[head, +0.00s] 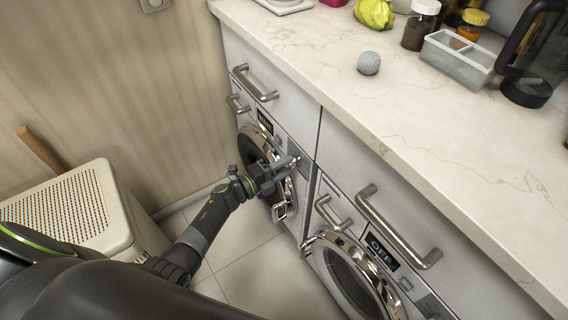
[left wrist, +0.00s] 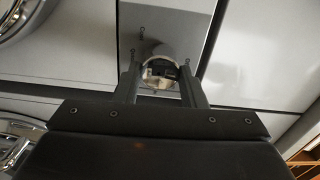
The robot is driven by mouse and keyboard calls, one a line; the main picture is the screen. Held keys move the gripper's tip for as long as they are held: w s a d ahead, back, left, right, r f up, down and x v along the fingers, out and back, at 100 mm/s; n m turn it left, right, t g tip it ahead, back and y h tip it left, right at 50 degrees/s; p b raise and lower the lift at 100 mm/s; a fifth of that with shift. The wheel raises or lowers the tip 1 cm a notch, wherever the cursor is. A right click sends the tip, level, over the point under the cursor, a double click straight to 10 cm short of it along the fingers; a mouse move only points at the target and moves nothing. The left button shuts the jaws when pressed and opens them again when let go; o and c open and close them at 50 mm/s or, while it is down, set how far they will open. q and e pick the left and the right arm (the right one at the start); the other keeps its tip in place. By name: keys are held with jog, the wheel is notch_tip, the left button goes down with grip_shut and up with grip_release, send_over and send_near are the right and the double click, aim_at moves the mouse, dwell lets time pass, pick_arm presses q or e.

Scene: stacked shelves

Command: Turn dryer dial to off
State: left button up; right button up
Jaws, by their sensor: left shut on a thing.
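Two front-loading machines stand under the counter, a left one (head: 301,134) and a right one (head: 345,255). The right machine's display (head: 381,252) reads OFF; the left machine's display (head: 265,122) is too small to read surely. My left gripper (head: 287,167) is at the left machine's front panel, right of its round door (head: 255,150). In the left wrist view, its two fingers (left wrist: 160,76) stand on either side of a round shiny dial (left wrist: 160,66), shut on it. The dial's pointer direction cannot be told. My right gripper is out of view.
Metal handles (head: 398,228) stick out from the fronts. A beige laundry basket (head: 118,205) stands at the left. Tiled floor between is clear.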

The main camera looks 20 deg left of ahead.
pick_arm(q)
jog(key=shift+n+p, duration=0.35)
jog(key=shift+n, duration=0.45)
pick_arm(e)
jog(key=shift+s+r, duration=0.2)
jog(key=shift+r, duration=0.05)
pick_arm(q)
jog(key=o, duration=1)
jog(key=shift+v, duration=8.75)
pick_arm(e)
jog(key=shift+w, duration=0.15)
